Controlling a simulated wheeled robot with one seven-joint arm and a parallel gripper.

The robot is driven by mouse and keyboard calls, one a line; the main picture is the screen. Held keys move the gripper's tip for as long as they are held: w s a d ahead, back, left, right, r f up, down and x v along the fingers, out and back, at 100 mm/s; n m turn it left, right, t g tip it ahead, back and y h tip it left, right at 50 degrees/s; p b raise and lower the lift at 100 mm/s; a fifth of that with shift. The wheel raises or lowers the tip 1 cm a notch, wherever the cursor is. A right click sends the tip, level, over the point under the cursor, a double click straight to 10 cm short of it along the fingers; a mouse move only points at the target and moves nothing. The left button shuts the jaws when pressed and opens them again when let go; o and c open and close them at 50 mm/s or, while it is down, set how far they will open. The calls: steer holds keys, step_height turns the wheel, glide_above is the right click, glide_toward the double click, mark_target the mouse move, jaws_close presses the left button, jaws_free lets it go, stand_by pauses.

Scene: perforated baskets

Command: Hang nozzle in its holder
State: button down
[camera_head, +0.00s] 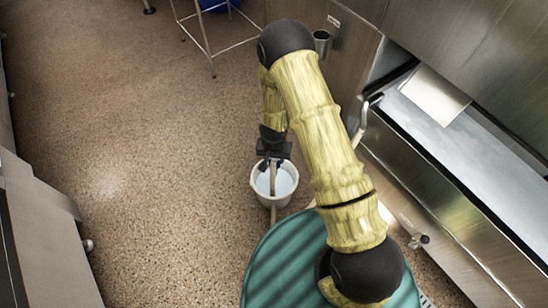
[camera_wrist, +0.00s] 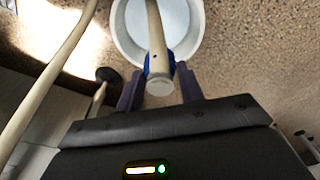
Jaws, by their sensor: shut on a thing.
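My gripper (camera_head: 273,158) points down over a white bucket (camera_head: 256,186) on the floor. It is shut on the nozzle (camera_head: 273,180), a beige tube that reaches down over the bucket's opening. In the wrist view the nozzle (camera_wrist: 157,62) lies between the two dark fingers (camera_wrist: 160,90), with a blue band and a pale round end towards the camera. The bucket (camera_wrist: 123,38) is behind it. A small metal cup (camera_head: 322,44) is fixed to the steel panel beyond my arm; I cannot tell if it is the holder.
A steel counter with a trough (camera_head: 432,172) runs along the right. A beige hose (camera_wrist: 48,85) crosses the wrist view's left side. A wire-legged stand (camera_head: 208,45) is at the back, and a grey cabinet (camera_head: 40,225) at the left. The floor between is clear.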

steer(key=shift+r+p, duration=4)
steer(key=shift+r, duration=0.5)
steer(key=w+d+r+n+p, duration=0.15)
steer(key=w+d+r, duration=0.25)
steer(key=d+r, duration=1.1)
step_height(320, 180, up, 22)
steer(key=s+a+p, duration=0.1)
steer(key=s+p, duration=0.1)
steer(key=p, duration=2.8)
steer(key=shift+a+r+n+p, duration=0.15)
steer(key=shift+a+n+p, duration=0.05)
steer(key=shift+n+p, duration=0.15)
steer(key=shift+w+a, duration=0.1)
